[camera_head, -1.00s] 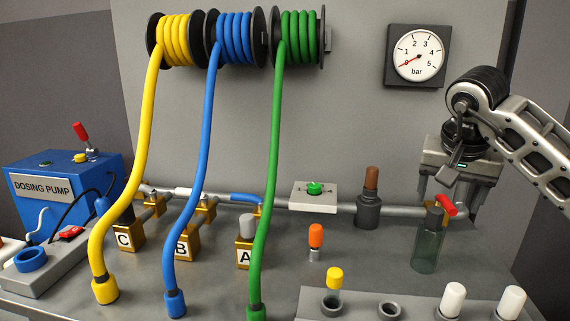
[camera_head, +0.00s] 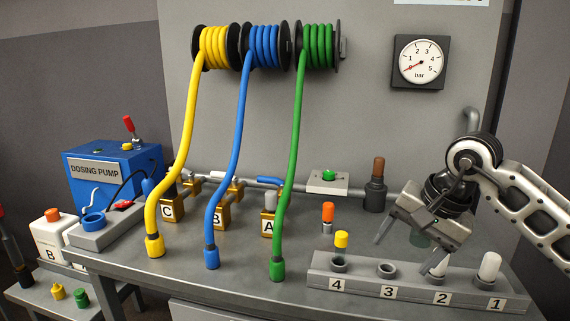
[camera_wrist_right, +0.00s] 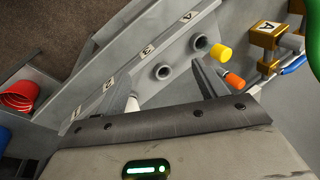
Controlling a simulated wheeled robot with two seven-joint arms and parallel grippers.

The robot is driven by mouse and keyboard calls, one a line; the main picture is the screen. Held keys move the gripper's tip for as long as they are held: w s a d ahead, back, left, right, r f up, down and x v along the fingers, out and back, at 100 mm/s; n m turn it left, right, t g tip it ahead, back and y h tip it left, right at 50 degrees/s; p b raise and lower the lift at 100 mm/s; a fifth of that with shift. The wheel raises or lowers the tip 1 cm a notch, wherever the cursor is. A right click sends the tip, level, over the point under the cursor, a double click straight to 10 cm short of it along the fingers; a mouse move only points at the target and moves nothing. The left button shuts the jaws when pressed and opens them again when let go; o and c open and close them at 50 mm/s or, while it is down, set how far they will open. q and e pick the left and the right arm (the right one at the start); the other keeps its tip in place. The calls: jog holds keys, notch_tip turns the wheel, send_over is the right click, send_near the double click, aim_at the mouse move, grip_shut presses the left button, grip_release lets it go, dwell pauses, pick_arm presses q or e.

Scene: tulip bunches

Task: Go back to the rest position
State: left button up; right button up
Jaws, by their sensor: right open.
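My right gripper (camera_head: 408,250) is open in the head view, its jaws pointing down above the right half of the numbered rack (camera_head: 345,282). It appears empty. One fingertip is close to the white cap at slot 2; I cannot tell whether they touch. In the right wrist view the rack (camera_wrist_right: 185,45) runs diagonally beyond the jaws. My left gripper is in neither view.
A white cap (camera_head: 489,267) stands at slot 1 and a yellow-capped piece (camera_head: 341,240) at slot 4. An orange-capped piece (camera_head: 327,212) stands behind the rack. Yellow (camera_head: 173,175), blue (camera_head: 227,165) and green hoses (camera_head: 290,165) hang at the left. A red cup (camera_wrist_right: 18,95) shows in the right wrist view.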

jog(key=s+a+f+m+g+y, duration=0.1)
jog(key=s+a+m+y, duration=0.5)
jog(key=a, duration=0.4)
jog(key=s+a+f+m+g+y, duration=0.1)
jog(key=s+a+m+y, duration=0.35)
jog(key=a+y, duration=0.5)
jog(key=w+d+f+m+t+h, duration=0.1)
jog(key=d+f+m+t+h, duration=0.25)
jog(key=m+t, duration=0.95)
jog(key=w+d+f+m+t+h, duration=0.1)
jog(key=d+f+m+t+h, duration=0.25)
jog(key=m, duration=1.85)
jog(key=s+d+f+m+g+h, duration=0.2)
jog(key=s+f+m, duration=0.4)
jog(key=f+m, duration=0.3)
jog(key=s+d+f+m+g+h, duration=0.3)
jog(key=s+f+m+h, duration=0.3)
jog(key=f+m, duration=0.2)
jog(key=shift+s+d+f+m+g, duration=0.35)
jog(key=shift+f+g, duration=0.15)
jog(key=shift+g, duration=0.35)
